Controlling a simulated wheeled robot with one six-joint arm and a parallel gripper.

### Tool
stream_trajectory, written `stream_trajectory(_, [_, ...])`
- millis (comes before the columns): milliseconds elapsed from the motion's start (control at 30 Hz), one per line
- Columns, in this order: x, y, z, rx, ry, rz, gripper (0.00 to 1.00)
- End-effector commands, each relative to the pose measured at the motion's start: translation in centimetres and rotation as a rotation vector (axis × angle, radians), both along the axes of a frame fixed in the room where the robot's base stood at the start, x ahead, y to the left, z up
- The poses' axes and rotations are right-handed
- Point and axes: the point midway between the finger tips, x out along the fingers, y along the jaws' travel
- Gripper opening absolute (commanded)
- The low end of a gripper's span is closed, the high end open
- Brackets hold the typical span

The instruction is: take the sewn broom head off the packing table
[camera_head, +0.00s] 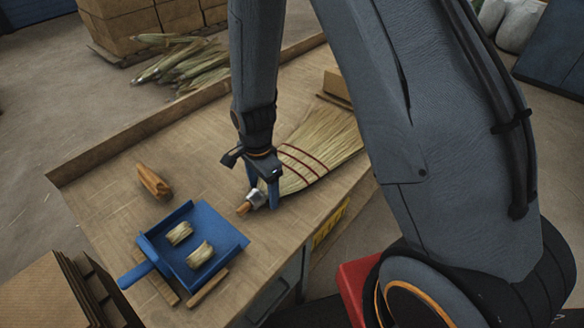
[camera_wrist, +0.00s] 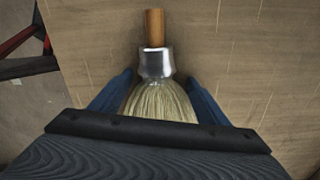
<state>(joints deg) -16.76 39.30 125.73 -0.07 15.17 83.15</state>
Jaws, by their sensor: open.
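The sewn broom head (camera_head: 322,140) lies flat on the packing table (camera_head: 105,183). It has pale straw fanning to the upper right, dark red stitch rows, a silver metal collar and a short wooden stub. My gripper (camera_head: 263,199) is over its narrow neck with the fingers pointing down. In the wrist view the two blue fingers of my gripper (camera_wrist: 160,92) stand apart on either side of the straw just below the collar (camera_wrist: 157,65). I see gaps between the fingers and the neck near the tips. The lower straw is hidden behind my gripper in the wrist view.
A blue dustpan (camera_head: 225,237) with two straw bundles sits at the table's near end, with wooden strips beside it. A brown wooden piece (camera_head: 153,181) lies to its upper left. A low raised edge (camera_head: 150,124) runs along the table's far side. A box (camera_head: 337,84) stands beyond the straw.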

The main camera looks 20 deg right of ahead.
Motion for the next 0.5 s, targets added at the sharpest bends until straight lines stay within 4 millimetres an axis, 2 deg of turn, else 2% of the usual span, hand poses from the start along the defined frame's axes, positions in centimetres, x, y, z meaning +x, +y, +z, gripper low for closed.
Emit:
stream_trajectory(67, [0.02,0.0,0.02,0.0,0.0,0.0,0.69])
stream_trajectory(100, [0.02,0.0,0.02,0.0,0.0,0.0,0.66])
stream_trajectory(400, [0.03,-0.02,0.04,0.0,-0.001,-0.001,0.17])
stream_trajectory(500, [0.06,-0.01,0.06,0.0,-0.001,-0.001,0.17])
